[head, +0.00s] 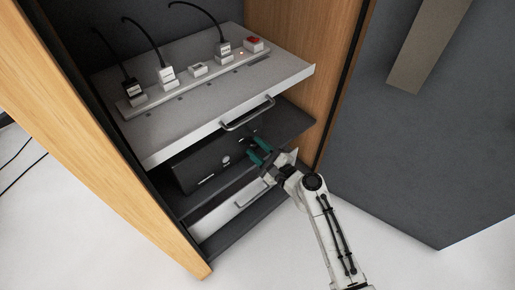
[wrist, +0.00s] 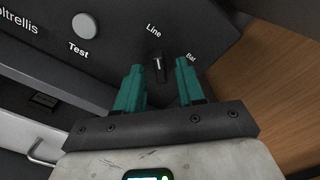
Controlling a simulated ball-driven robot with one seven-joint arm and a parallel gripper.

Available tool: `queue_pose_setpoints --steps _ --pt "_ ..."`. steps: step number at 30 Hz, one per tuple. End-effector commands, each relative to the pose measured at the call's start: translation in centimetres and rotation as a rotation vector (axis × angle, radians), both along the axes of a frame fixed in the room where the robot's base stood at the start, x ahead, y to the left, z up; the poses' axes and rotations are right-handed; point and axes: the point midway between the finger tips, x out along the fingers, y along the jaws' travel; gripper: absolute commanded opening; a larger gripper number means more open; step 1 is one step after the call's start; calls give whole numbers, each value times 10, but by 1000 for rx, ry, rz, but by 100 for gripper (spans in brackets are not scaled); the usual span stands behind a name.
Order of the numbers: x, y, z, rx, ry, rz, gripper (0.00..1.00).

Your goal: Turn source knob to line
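The source knob (wrist: 160,62) is a small black knob with a white mark on a dark panel (wrist: 118,50). The label "Line" is above it and "Bat" is to its right in the wrist view. I cannot tell for certain which label the mark points to. My gripper (wrist: 159,72) is open, with one green finger on each side of the knob and gaps beside it. In the head view, my gripper (head: 258,151) is at the right part of the dark device (head: 205,168) on the middle shelf. The knob is not clear there.
A round grey "Test" button (wrist: 86,26) is left of the knob. A grey drawer shelf (head: 215,97) with a power strip and plugs is above, its handle (head: 248,114) jutting out. A lower drawer (head: 225,208) is below. The wooden cabinet wall (head: 345,40) is at right.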

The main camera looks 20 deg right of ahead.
Motion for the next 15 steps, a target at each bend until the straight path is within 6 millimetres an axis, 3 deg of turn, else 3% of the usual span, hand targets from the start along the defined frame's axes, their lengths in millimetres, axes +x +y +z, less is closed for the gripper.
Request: queue_pose_setpoints --steps 15 --pt "-82 -27 0 -1 3 -1 38"
